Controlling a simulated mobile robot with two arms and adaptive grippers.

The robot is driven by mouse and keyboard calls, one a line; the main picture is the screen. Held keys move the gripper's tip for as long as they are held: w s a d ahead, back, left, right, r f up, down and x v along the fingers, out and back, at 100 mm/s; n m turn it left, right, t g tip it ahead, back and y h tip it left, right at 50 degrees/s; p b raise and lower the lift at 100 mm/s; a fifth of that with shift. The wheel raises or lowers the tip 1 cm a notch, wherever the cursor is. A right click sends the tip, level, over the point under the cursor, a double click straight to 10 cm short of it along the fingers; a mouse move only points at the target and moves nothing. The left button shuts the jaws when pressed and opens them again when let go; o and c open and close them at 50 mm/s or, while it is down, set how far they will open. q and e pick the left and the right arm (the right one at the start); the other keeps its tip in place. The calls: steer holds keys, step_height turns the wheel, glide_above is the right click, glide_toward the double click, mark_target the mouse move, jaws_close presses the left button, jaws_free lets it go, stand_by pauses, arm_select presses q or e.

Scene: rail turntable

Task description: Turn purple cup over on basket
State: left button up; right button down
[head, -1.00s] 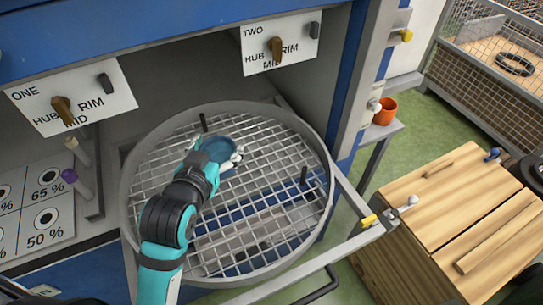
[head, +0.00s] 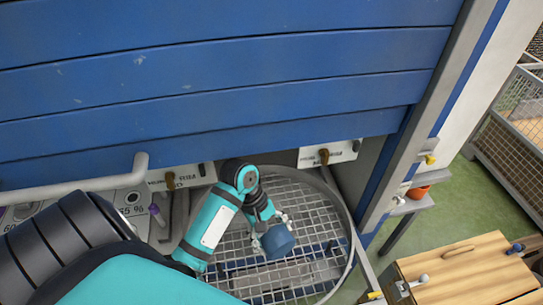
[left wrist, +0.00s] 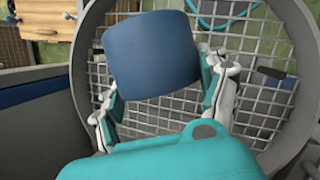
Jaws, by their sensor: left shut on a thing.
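A blue cup (head: 279,243) is in my left gripper (head: 269,229), over the round wire-mesh basket (head: 345,222). I see no purple cup; this cup looks plain blue. In the left wrist view the cup (left wrist: 150,50) sits between the two fingers of the left gripper (left wrist: 165,92), with the basket's mesh behind it. Its side wall shows and it looks tilted. I cannot tell whether it touches the mesh, and its mouth is not clearly visible. My right gripper is not in view.
A blue slatted shutter (head: 220,75) fills the top, above the basket. Dial plates (head: 330,153) stand behind the basket. A purple-topped peg (head: 157,213) is left of it. An orange cup (head: 418,192) sits on a side shelf, and a wooden cabinet (head: 465,270) stands at lower right.

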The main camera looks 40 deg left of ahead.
arm_select(q)
steer(key=shift+f+b, duration=0.4)
steer(key=shift+f, duration=5.1)
steer(key=shift+f, duration=0.4)
steer(key=o, duration=1.4)
steer(key=v, duration=1.2)
steer(key=shift+s+d, duration=0.1)
